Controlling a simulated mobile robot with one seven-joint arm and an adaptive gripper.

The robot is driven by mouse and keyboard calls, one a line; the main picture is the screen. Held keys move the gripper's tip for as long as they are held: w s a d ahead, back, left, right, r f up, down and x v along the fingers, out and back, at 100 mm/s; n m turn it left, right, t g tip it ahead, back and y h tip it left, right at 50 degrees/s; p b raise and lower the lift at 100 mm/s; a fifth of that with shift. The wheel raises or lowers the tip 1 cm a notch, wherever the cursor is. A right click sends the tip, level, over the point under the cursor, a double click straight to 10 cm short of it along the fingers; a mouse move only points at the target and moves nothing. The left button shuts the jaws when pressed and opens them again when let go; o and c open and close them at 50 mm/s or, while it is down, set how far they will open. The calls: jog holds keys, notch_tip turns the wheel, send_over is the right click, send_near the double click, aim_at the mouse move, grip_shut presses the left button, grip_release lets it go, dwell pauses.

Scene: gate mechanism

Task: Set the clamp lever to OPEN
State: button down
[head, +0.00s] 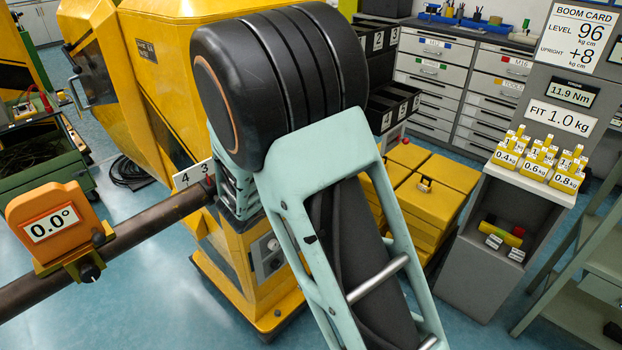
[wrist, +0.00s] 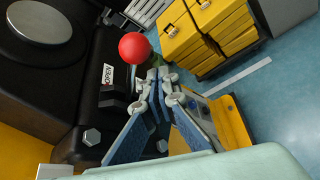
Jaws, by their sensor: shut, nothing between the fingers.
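The clamp lever's red ball knob (wrist: 134,47) shows in the wrist view, above and slightly left of my fingertips. Its stem is mostly hidden. A small white OPEN label (wrist: 108,76) is on the black housing (wrist: 95,105), left of and below the knob. My gripper (wrist: 155,78) is shut and empty, its fingers together close to the knob; I cannot tell whether they touch it. In the head view my own arm covers the middle, and neither the lever nor my gripper can be made out.
A boom (head: 140,230) carries an orange angle display (head: 56,223) reading 0.0°. A yellow machine (head: 155,60) stands behind my arm. Yellow cases (head: 435,205) and a grey stand with weights (head: 500,225) are at right. Bolt heads (wrist: 92,137) protrude from the housing.

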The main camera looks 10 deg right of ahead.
jog(key=s+a+r+b, duration=0.1)
jog(key=s+a+r, duration=0.1)
jog(key=s+a, duration=0.3)
jog(key=shift+s+a+r, duration=0.3)
jog(key=shift+a+r, duration=0.05)
jog(key=shift+a, duration=0.8)
